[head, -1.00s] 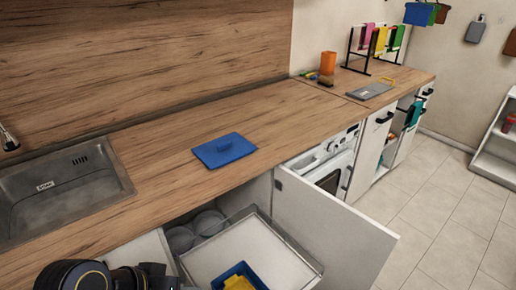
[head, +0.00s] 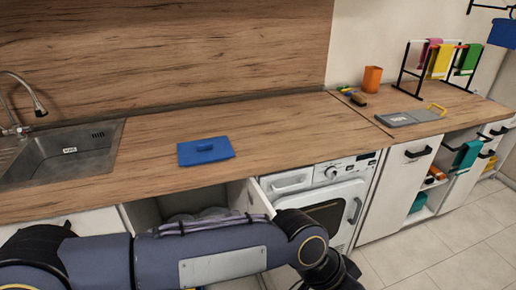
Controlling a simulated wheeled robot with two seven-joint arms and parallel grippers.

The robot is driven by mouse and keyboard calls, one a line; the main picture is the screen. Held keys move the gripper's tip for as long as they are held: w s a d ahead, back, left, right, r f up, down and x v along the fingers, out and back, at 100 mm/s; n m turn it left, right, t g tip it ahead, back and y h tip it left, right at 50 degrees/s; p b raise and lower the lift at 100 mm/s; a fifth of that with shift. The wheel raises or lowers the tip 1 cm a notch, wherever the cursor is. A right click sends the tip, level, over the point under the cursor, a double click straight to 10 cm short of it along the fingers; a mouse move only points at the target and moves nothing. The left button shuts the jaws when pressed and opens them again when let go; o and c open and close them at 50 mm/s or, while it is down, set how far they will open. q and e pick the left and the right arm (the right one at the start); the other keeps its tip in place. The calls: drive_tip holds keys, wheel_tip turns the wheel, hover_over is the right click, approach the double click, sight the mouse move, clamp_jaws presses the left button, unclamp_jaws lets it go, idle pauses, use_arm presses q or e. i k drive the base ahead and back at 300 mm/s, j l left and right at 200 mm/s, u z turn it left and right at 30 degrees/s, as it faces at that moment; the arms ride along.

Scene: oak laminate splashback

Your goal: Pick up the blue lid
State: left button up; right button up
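The blue lid (head: 206,151) lies flat on the wooden countertop (head: 270,133), between the sink and the washing machine, near the front edge. A small raised handle shows on its top. One of my arms stretches across the bottom of the head view, below and in front of the counter, and nothing of mine touches the lid. The fingers of both grippers are out of view.
The sink (head: 82,158) with a tap is at the left. An open cabinet sits below the lid, partly hidden by my arm. The washing machine (head: 325,200) is right of it. The counter around the lid is clear.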

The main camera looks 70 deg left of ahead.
sight(204, 150)
drive_tip(key=i+l+u, duration=0.15)
drive_tip(key=i, duration=0.3)
drive_tip(key=i+l+u, duration=0.15)
drive_tip(key=i, duration=0.3)
drive_tip(key=i+u, duration=0.2)
drive_tip(key=u, duration=0.25)
drive_tip(key=i+u, duration=0.25)
drive_tip(key=u, duration=0.2)
drive_tip(key=i+u, duration=0.1)
drive_tip(key=u, duration=0.35)
drive_tip(key=i+u, duration=0.1)
drive_tip(key=u, duration=0.4)
drive_tip(key=i+l+u, duration=0.1)
drive_tip(key=u, duration=0.35)
drive_tip(key=i+l+u, duration=0.1)
drive_tip(key=u, duration=0.35)
drive_tip(key=l+u, duration=0.15)
drive_tip(key=u, duration=0.35)
drive_tip(key=i+l+u, duration=0.15)
drive_tip(key=u, duration=0.3)
drive_tip(key=i+l+u, duration=0.2)
drive_tip(key=u, duration=0.2)
drive_tip(key=i+l+u, duration=0.1)
drive_tip(key=u, duration=0.35)
drive_tip(key=l+u, duration=0.45)
drive_tip(key=i+l+u, duration=0.1)
drive_tip(key=l+u, duration=0.15)
drive_tip(key=u, duration=0.15)
